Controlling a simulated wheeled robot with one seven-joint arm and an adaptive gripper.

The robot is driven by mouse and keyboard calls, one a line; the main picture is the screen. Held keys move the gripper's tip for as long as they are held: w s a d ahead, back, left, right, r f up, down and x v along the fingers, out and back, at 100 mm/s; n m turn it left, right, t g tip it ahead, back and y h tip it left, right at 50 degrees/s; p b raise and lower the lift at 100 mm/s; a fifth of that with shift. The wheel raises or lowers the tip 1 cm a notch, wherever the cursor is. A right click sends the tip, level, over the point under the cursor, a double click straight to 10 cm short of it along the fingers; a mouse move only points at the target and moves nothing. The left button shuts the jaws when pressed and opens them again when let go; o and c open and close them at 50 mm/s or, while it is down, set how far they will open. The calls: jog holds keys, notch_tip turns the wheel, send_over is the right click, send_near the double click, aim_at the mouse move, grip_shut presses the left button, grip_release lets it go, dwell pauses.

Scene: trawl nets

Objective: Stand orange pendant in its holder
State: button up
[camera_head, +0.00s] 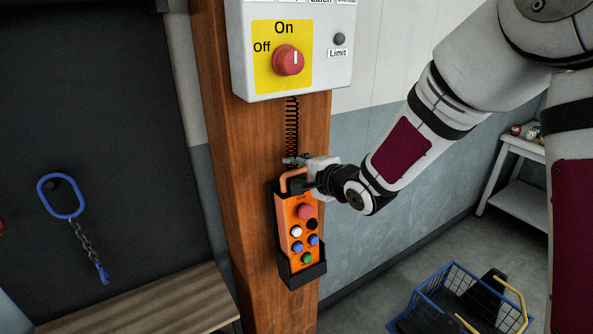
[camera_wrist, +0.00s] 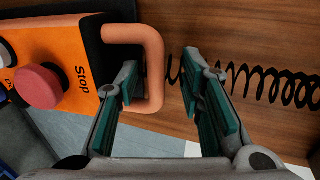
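The orange pendant (camera_head: 298,240) stands upright, slightly tilted, against the wooden post, with its lower end inside the black holder (camera_head: 303,276). Its red stop button (camera_wrist: 40,86) and orange loop handle (camera_wrist: 154,62) show in the wrist view. My gripper (camera_head: 305,180) is at the pendant's top. In the wrist view my gripper (camera_wrist: 162,82) is open, with the handle's outer bar between its fingers. A gap shows between that bar and the right finger; the left finger overlaps the loop's opening, and I cannot tell whether it touches.
A coiled black cord (camera_head: 292,125) runs up the wooden post (camera_head: 225,140) to the white control box (camera_head: 325,75) above. A blue hook ring with chain (camera_head: 61,196) hangs at the left over a wooden bench (camera_head: 150,305). A blue wire basket (camera_head: 465,300) and a white shelf (camera_head: 520,150) stand right.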

jog(key=s+d+r+n+g+h, duration=0.1)
jog(key=s+d+r+n+h, duration=0.25)
jog(key=s+d, duration=0.55)
jog(key=s+d+r+n+h, duration=0.2)
jog(key=s+d+r+h, duration=0.3)
jog(key=s+d, duration=0.45)
jog(key=s+d+n+g, duration=0.2)
jog(key=s+n+g, duration=0.3)
jog(key=s, duration=1.1)
jog(key=shift+s+d+n+b, duration=0.15)
jog(key=shift+d+n+b, duration=0.2)
jog(key=shift+n, duration=0.1)
